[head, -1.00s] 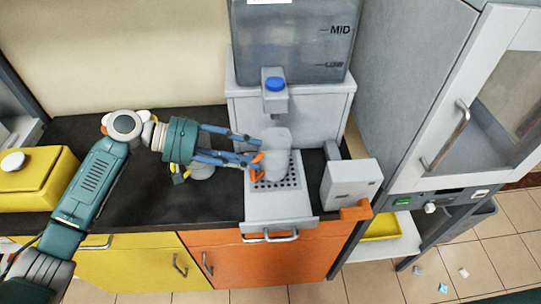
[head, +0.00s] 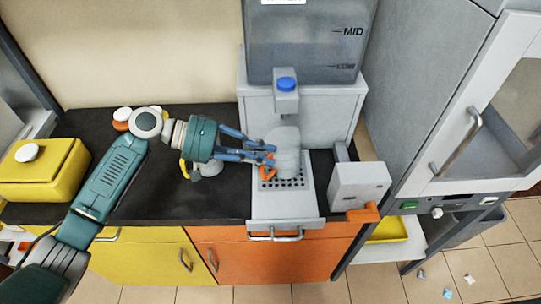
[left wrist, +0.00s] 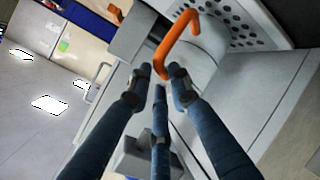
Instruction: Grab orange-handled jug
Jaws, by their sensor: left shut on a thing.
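In the left wrist view the handle (left wrist: 180,40) runs down to between the fingertips (left wrist: 162,82). My right gripper is in neither view.
The dispenser tank (head: 305,45) stands behind the jug. A grey box with an orange tab (head: 358,187) stands to the right, and a yellow container (head: 40,172) is at far left. A grey cabinet (head: 440,100) is on the right. The dark counter (head: 150,190) has free room.

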